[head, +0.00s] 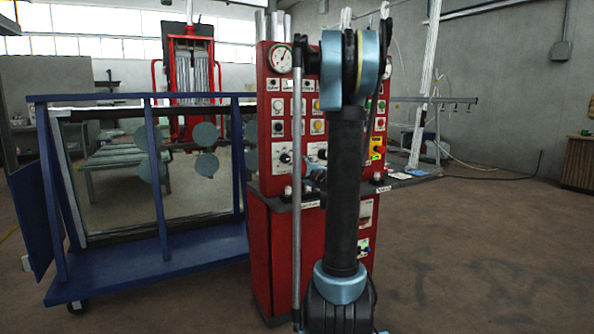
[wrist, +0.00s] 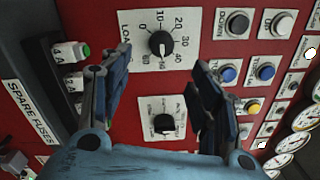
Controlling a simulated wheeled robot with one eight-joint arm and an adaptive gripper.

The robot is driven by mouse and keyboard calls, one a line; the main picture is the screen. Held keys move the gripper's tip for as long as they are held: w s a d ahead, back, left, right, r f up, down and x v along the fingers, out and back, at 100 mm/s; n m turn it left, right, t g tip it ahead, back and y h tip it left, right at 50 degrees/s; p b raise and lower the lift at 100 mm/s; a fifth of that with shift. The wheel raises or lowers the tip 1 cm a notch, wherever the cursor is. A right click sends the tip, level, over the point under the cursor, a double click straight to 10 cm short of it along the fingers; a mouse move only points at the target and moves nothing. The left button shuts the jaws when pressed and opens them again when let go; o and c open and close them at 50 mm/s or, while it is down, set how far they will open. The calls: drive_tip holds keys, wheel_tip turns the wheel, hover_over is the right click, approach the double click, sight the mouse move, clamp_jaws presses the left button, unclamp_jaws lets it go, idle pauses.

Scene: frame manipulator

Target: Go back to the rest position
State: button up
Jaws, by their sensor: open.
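My gripper (wrist: 160,88) is open and empty in the wrist view, its two blue-and-black fingers spread apart in front of a red control panel (wrist: 185,78). A second black knob (wrist: 165,122) on a white plate shows between the fingers. I cannot tell how far the fingers are from the panel. In the head view my arm stands in front of the red control cabinet (head: 262,225) and hides much of it, with the gripper mostly hidden.
A blue wheeled rack (head: 155,275) holding a glass pane stands left of the cabinet. A red machine (head: 190,70) is behind it. The floor (head: 470,260) at right is clear. In the wrist view, the spare fuses holder (wrist: 70,75) sits left, buttons and gauges right.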

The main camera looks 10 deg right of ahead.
drive_tip(key=s+a+f+n+g+y, duration=0.1)
drive_tip(key=s+a+f+n+g, duration=0.25)
drive_tip(key=s, duration=0.35)
drive_tip(key=s+a+f+n+g, duration=0.2)
drive_tip(key=s+a+n, duration=0.2)
drive_tip(key=s+a, duration=0.15)
drive_tip(key=s+a+f+n+g+y, duration=0.1)
drive_tip(key=s+a+f+n+g, duration=0.2)
drive_tip(key=s, duration=0.4)
drive_tip(key=s+d+f+n+g+h, duration=0.2)
drive_tip(key=s+f, duration=0.2)
drive_tip(key=s, duration=0.4)
drive_tip(key=s+d+f+n+g+h, duration=0.2)
drive_tip(key=s+d+f+n+h, duration=0.1)
drive_tip(key=s, duration=0.5)
drive_tip(key=s+d+f+n+g+h, duration=0.2)
drive_tip(key=s+f, duration=0.3)
drive_tip(key=s, duration=0.4)
drive_tip(key=shift+d+f+g+h, duration=0.3)
drive_tip(key=shift+d+f+g, duration=0.1)
drive_tip(key=shift+d, duration=0.35)
